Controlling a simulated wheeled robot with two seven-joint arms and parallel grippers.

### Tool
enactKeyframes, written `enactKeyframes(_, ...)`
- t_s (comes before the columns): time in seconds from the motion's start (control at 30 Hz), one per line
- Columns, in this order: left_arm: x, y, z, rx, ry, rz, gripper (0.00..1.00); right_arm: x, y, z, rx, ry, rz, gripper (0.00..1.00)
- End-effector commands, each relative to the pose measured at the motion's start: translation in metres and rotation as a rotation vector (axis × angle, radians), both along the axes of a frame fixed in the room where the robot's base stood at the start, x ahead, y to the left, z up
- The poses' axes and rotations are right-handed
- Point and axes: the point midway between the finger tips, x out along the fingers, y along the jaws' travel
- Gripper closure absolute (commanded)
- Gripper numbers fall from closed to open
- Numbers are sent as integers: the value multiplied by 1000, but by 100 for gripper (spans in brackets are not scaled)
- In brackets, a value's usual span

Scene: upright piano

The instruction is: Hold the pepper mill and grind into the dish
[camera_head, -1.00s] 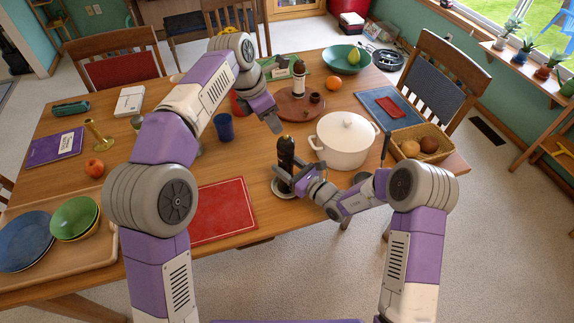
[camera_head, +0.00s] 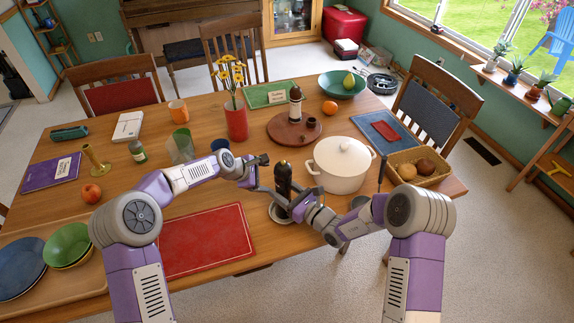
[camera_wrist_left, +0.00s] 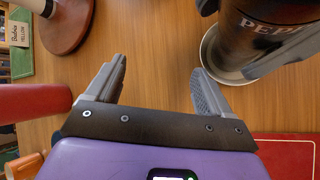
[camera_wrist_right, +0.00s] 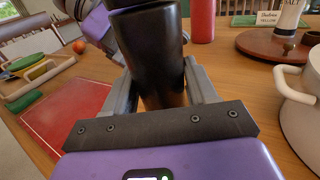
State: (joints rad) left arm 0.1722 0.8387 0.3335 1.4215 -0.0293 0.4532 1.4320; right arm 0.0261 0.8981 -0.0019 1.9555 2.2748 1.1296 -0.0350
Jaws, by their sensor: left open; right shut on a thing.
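The dark pepper mill (camera_head: 283,183) stands upright near the table's front edge, over a small pale dish (camera_head: 278,217). Its "PEP" lettering shows in the left wrist view (camera_wrist_left: 268,35), with the dish rim (camera_wrist_left: 209,62) around its base. I cannot tell whether mill and dish touch. My right gripper (camera_head: 290,203) is shut around the mill's body; in the right wrist view the dark body (camera_wrist_right: 152,60) fills the space between the fingers. My left gripper (camera_head: 262,174) is open and empty, just left of the mill's upper part and apart from it in the left wrist view.
A white lidded pot (camera_head: 342,166) stands close right of the mill. Behind are a round wooden board (camera_head: 282,131) with a salt mill (camera_head: 295,106) and a red vase (camera_head: 237,121) with flowers. A red placemat (camera_head: 205,240) lies clear to the left.

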Motion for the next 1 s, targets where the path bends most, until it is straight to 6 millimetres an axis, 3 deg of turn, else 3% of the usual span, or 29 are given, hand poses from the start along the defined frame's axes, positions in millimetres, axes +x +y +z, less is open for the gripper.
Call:
enactKeyframes(0.1,0,-4,-24,-22,-137,-33,18,0,0,0,-1,1,0,87)
enactKeyframes(0.27,0,-6,-34,-23,-346,-42,18,0,0,0,-1,1,0,87)
enactKeyframes(0.47,-3,6,-23,21,-606,24,18,0,0,0,-1,1,0,87)
enactKeyframes(0.6,-22,23,-10,6,-704,151,18,0,0,0,-1,1,0,87)
enactKeyframes(0.8,-89,19,-1,-378,-474,402,18,0,0,0,-1,1,0,87)
enactKeyframes(0.9,-118,13,26,-631,-331,500,18,0,0,0,-1,1,0,87)
enactKeyframes(1.0,-130,6,57,-818,-238,529,18,0,0,0,-1,1,0,87)
